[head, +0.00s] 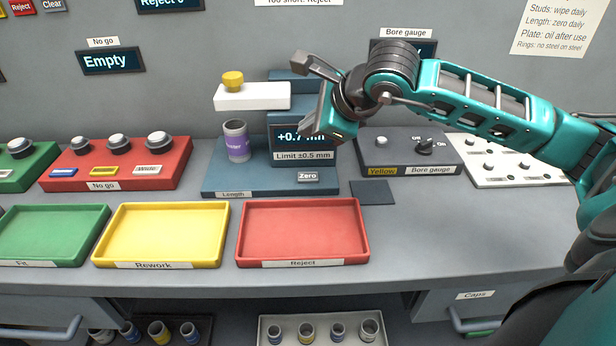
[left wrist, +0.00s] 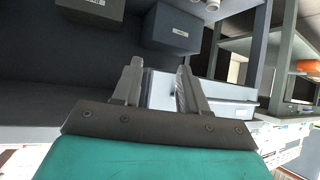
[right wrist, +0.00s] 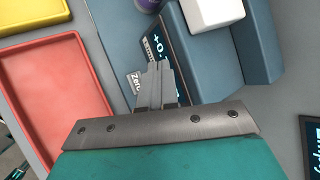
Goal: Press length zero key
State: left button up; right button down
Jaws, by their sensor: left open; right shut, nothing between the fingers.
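The length gauge (head: 222,180) is a blue-grey stand with a display (head: 290,137) reading about +0.7 mm, partly hidden by my right gripper. Its Zero key (head: 308,176), a small grey key with a white label, sits on the base below the display. In the right wrist view the Zero key (right wrist: 133,83) lies just left of the fingertips. My right gripper (head: 304,132) is shut and empty, in front of the display and above the key, apparently apart from it. A cup with a purple label (head: 237,143) stands on the gauge. My left gripper (left wrist: 158,68) is open and empty, outside the head view.
Green (head: 50,262), yellow Rework (head: 160,263) and red Reject (head: 303,262) trays line the front of the bench. The bore gauge box (head: 408,160) is right of the length gauge. A red No go box (head: 118,185) stands left. A white arm (head: 252,97) with a yellow knob overhangs the cup.

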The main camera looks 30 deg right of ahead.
jog(key=b, duration=0.4)
send_over(311, 179)
notch_tip(311, 179, down, 6)
jog(key=shift+f, duration=0.55)
jog(key=shift+f+b, duration=0.15)
jog(key=shift+b, duration=0.15)
pick_arm(q)
jog(key=shift+w+d+f+h, duration=0.25)
jog(key=shift+w+d+f, duration=0.1)
jog(key=shift+d, duration=0.25)
jog(key=shift+w+d+f+h, duration=0.25)
jog(key=shift+w+d+f, duration=0.1)
jog(key=shift+d, duration=0.2)
jog(key=shift+s+f, duration=0.2)
jog(key=shift+f, duration=0.05)
pick_arm(e)
jog(key=shift+f, duration=0.1)
jog(key=shift+f+b, duration=0.45)
jog(key=shift+b, duration=0.4)
pick_arm(q)
jog(key=shift+a+f, duration=0.1)
jog(key=shift+f, duration=0.65)
